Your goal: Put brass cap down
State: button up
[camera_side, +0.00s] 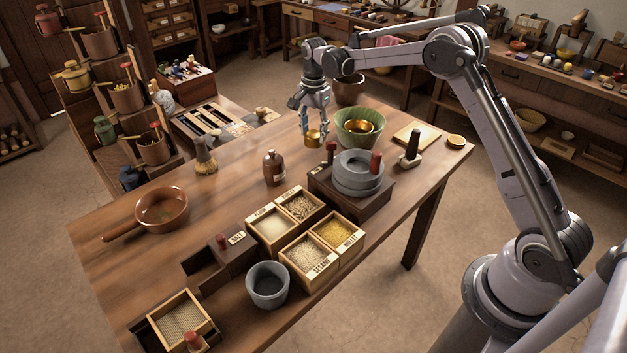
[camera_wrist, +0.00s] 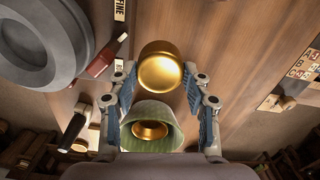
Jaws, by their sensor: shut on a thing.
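A round golden brass cap (camera_side: 313,139) is between the fingertips of my gripper (camera_side: 314,128), left of the green bowl. In the wrist view the brass cap (camera_wrist: 162,72) shows its shiny round face, with the blue-padded fingers of my gripper (camera_wrist: 160,78) on both sides. My gripper is shut on it. The cap is over or at the wooden tabletop (camera_side: 235,180); I cannot tell whether it touches the wood. The green ribbed bowl (camera_side: 349,138) has another brass piece (camera_side: 358,126) inside it. The bowl also shows in the wrist view (camera_wrist: 172,122).
A grey stone quern (camera_side: 357,180) stands on a dark base near my gripper. A brown jar (camera_side: 274,168) stands to the left. A dark pot (camera_side: 350,90) is behind, and a dark stamp (camera_side: 412,150) is to the right. Bare wood lies left of the cap.

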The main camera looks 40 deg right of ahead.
jog(key=s+a+n, duration=0.1)
jog(key=a, duration=1.7)
jog(key=a+f, duration=0.2)
jog(key=a, duration=0.1)
jog(key=w+a+f, duration=0.1)
jog(key=a+f, duration=0.1)
jog(key=a, duration=0.2)
jog(key=w+a+f, duration=0.1)
jog(key=a+f, duration=0.1)
jog(key=a, duration=0.1)
jog(key=shift+w+a+f, duration=0.2)
jog(key=shift+w+f, duration=0.05)
jog(key=shift+a+f, duration=0.25)
jog(key=shift+f, duration=1.9)
jog(key=shift+f, duration=0.15)
jog(key=o, duration=1.1)
jog(key=shift+o, duration=0.2)
